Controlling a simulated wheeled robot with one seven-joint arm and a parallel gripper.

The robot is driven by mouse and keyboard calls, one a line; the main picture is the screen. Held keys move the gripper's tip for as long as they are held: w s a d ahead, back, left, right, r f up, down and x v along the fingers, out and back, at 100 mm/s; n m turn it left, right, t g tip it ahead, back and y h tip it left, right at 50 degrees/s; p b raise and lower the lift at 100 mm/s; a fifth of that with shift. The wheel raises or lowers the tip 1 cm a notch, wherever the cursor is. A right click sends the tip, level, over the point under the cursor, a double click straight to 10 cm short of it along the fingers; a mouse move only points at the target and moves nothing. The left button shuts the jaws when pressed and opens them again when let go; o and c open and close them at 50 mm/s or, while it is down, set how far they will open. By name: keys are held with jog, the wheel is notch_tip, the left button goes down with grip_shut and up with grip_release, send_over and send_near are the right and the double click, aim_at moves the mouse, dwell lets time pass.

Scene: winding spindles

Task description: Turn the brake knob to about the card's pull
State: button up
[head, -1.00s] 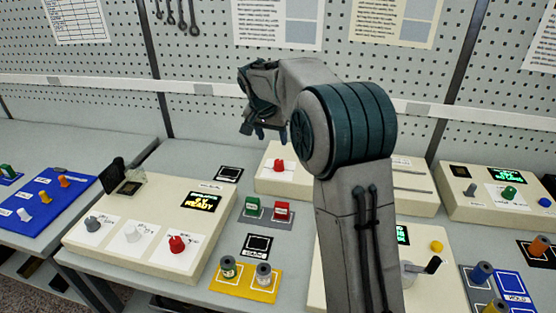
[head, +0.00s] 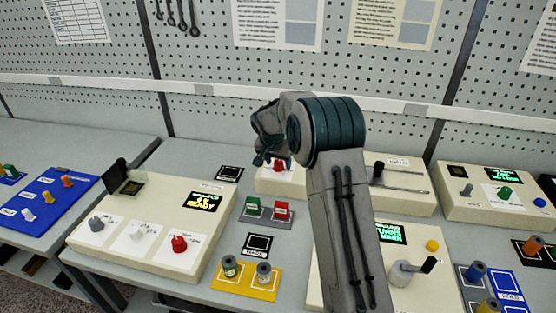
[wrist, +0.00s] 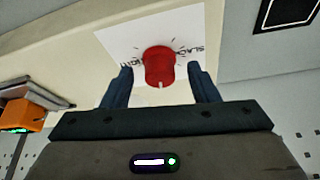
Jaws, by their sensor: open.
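The brake knob (head: 279,165) is red and sits on a low beige box (head: 262,183) at the back middle of the bench. In the wrist view the red knob (wrist: 159,62) stands on a white plate (wrist: 120,38) lettered SLACK on one side and apparently TIGHT on the other. A pale mark shows on the knob's lower edge. My gripper (head: 272,161) is just over the knob. In the wrist view my gripper (wrist: 161,72) is open, with one finger on each side of the knob and visible gaps. I cannot tell how deep the fingers reach.
A larger beige box (head: 140,235) with another red knob (head: 182,242) and a lit READY screen (head: 203,202) stands at front left. Red and green blocks (head: 267,210) sit before the brake box. Printed sheets (head: 275,22) hang on the pegboard, too small to read.

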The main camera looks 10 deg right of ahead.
jog(key=shift+f, duration=0.1)
jog(key=c, duration=1)
jog(key=shift+o, duration=0.2)
jog(key=shift+n, duration=0.3)
jog(key=shift+d+n+t+y+b, duration=0.15)
jog(key=shift+n+t+y+b, duration=0.3)
jog(key=shift+n, duration=0.45)
jog(key=n+y, duration=0.1)
jog(key=n, duration=0.1)
jog(key=shift+n, duration=0.3)
jog(key=n+y, duration=0.1)
jog(key=n, duration=0.2)
jog(key=n+y, duration=0.1)
jog(key=n, duration=0.2)
jog(key=shift+d, duration=0.2)
